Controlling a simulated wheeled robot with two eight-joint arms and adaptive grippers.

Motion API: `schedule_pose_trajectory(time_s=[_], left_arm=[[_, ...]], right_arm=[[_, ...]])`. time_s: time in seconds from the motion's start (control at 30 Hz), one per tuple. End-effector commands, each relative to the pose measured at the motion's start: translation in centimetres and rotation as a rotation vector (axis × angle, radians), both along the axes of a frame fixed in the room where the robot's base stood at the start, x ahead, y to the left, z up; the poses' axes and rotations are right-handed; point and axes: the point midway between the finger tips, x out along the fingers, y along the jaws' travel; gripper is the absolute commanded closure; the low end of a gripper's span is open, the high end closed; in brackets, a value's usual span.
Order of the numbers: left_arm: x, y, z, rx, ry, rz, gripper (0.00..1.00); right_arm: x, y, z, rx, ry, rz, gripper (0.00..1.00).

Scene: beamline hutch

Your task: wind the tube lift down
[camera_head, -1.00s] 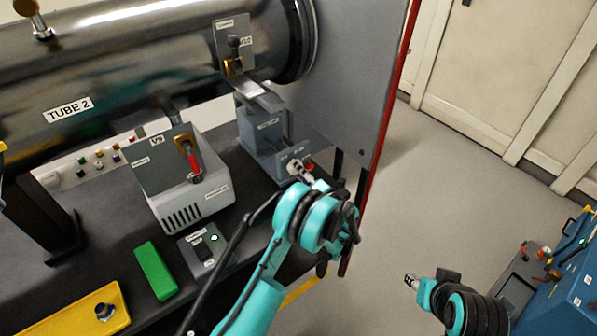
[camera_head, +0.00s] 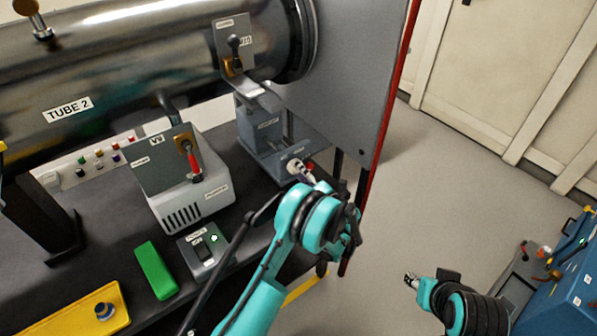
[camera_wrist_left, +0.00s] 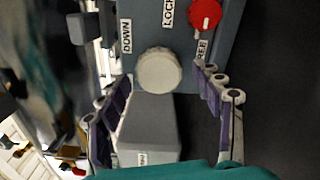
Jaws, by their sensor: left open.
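The tube lift (camera_head: 262,130) is a blue-grey block under the right end of the TUBE 2 cylinder (camera_head: 130,70). In the left wrist view its face (camera_wrist_left: 188,45) carries a round whitish knob (camera_wrist_left: 160,71) beside a DOWN label, and a red knob (camera_wrist_left: 205,13) near LOCK and FREE labels. My left gripper (camera_head: 301,177) is just in front of that face. In the left wrist view its fingers (camera_wrist_left: 163,105) are open, with the whitish knob ahead between them and nothing held. My right gripper (camera_head: 410,281) is low at the right, away from the lift; its jaws are too small to judge.
A white box with valve plate V9 (camera_head: 158,163), a small switch box (camera_head: 202,250), a green block (camera_head: 155,270) and a yellow tray (camera_head: 70,312) are on the dark bench. A grey panel with a red edge (camera_head: 345,80) stands right of the lift. Open floor (camera_head: 440,200) lies beyond.

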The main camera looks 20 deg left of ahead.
Motion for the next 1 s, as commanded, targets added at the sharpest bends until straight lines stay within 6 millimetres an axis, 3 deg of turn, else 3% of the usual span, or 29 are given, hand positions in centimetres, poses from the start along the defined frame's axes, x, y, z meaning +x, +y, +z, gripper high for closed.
schedule_pose_trajectory(time_s=[0.5, 1.0], left_arm=[[-6.1, -7.9, 0.0, 0.0, 0.0, -0.002, 0.34], [-6.9, -8.9, 0.0, 0.0, 0.0, 0.001, 0.34]], right_arm=[[0.0, 0.0, 0.0, 0.0, 0.0, 0.0, 0.6], [0.0, 0.0, 0.0, 0.0, 0.0, 0.0, 0.6]])
